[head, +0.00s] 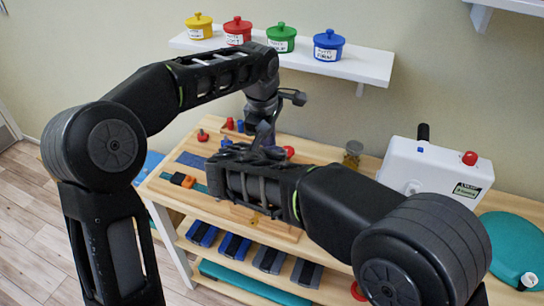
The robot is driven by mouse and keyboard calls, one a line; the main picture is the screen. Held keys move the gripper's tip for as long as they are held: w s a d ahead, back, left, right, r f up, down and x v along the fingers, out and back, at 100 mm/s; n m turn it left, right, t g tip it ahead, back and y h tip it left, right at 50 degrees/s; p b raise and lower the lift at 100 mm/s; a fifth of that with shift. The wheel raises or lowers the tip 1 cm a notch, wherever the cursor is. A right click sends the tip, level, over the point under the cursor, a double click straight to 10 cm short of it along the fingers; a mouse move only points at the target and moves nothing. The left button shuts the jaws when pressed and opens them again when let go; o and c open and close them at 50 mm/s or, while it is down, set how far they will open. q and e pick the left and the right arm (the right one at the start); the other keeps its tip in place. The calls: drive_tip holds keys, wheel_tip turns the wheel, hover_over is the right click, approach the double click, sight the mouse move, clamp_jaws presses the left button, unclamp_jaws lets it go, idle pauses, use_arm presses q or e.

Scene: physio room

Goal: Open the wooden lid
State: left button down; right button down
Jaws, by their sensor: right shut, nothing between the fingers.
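A pale wooden panel (284,229) shows on the bench below my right forearm, with a small yellowish piece at its front edge. It may be the wooden lid; my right arm hides most of it, and it appears to lie flat. My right gripper (236,151) is at the end of the arm from the lower right, above the bench, shut and empty. My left gripper (264,132) points down from the raised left arm, close behind the right one. Its fingers are too dark and overlapped to read.
A wooden bench (160,190) holds red knobs, an orange-and-black block (183,180), a jar (352,153) and a white box (432,172). Blue and dark blocks lie on its lower shelf. Several coloured pots stand on the wall shelf (368,66). A teal round pad (515,245) lies at right.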

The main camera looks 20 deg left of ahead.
use_arm(q)
drive_tip(key=shift+s+f, duration=0.25)
drive_tip(key=shift+f, duration=0.05)
use_arm(e)
drive_tip(key=shift+w+d, duration=0.1)
drive_tip(key=shift+w, duration=0.1)
use_arm(q)
drive_tip(key=c, duration=1.5)
unclamp_jaws()
use_arm(e)
drive_tip(key=shift+w+d, duration=0.1)
use_arm(q)
drive_tip(key=shift+r, duration=0.25)
use_arm(e)
drive_tip(key=shift+w, duration=0.1)
drive_tip(key=shift+f, duration=0.2)
use_arm(q)
drive_tip(key=v, duration=0.8)
drive_tip(key=shift+w, duration=0.15)
use_arm(e)
drive_tip(key=shift+s, duration=0.2)
